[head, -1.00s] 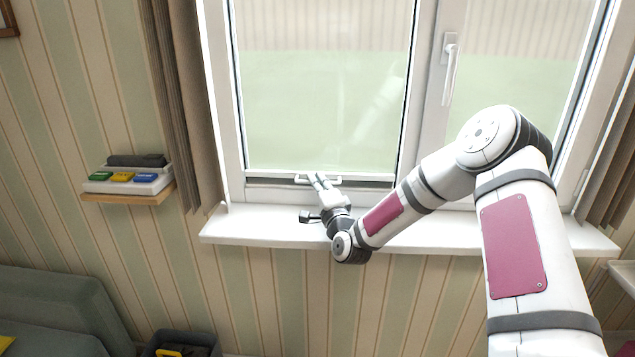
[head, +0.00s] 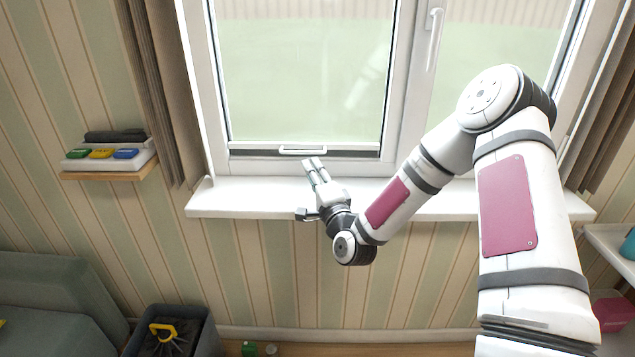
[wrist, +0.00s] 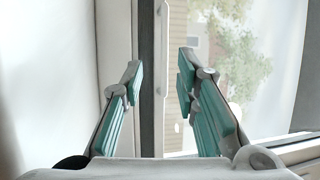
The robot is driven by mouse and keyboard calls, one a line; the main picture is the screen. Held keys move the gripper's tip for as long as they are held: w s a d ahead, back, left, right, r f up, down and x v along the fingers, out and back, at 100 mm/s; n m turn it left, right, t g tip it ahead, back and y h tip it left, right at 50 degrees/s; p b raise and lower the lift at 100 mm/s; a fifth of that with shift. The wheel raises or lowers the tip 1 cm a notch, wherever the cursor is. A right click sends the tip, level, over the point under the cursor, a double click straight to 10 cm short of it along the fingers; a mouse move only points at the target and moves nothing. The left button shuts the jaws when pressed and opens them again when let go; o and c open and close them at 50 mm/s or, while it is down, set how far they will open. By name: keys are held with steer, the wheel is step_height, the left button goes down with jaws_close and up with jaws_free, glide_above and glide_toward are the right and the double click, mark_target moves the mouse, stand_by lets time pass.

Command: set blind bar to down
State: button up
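The blind bar (head: 303,150) is a thin bar with a small white handle, low on the left window pane, just above the bottom of the frame. In the wrist view the handle (wrist: 163,50) shows as an upright white strip between the fingers and beyond them. My gripper (head: 314,163) is open and empty, its two fingers apart. In the head view its fingertips are just below and right of the handle, seemingly apart from it. The wrist view also shows the open fingers (wrist: 161,75), with teal pads.
The white windowsill (head: 240,198) runs under my gripper. A window handle (head: 433,38) is on the middle frame. Curtains (head: 160,90) hang at both sides. A small shelf (head: 110,172) with coloured items is on the left wall. A dark bin (head: 205,335) stands on the floor below.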

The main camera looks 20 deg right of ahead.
steer(key=shift+v, duration=1.85)
steer(key=shift+a+r+n, duration=0.1)
steer(key=shift+a+n, duration=0.05)
steer(key=shift+n, duration=0.15)
steer(key=a+n+g, duration=0.1)
steer(key=n, duration=0.1)
steer(key=a+r+n+g+y, duration=0.1)
steer(key=n+g, duration=0.1)
steer(key=a+n+g+y, duration=0.1)
steer(key=n, duration=0.1)
steer(key=shift+s+a+r+n+p, duration=0.25)
steer(key=shift+s+n+p, duration=0.1)
steer(key=shift+s+n, duration=0.05)
steer(key=s+d+r+n+g+h+p, duration=0.1)
steer(key=s+r+n+g+h, duration=0.2)
steer(key=s, duration=0.4)
steer(key=s+d+r+n+g, duration=0.2)
steer(key=s+r+g, duration=0.15)
steer(key=s, duration=0.45)
steer(key=s+d+r+n+g+h+p, duration=0.1)
steer(key=s+r+n+g+h, duration=0.1)
steer(key=s+r, duration=0.4)
steer(key=s+r+n+g+y, duration=0.1)
steer(key=s+g, duration=0.2)
steer(key=s, duration=1.6)
steer(key=shift+s+a+n, duration=0.2)
steer(key=shift+a+n, duration=0.1)
steer(key=shift+n, duration=0.1)
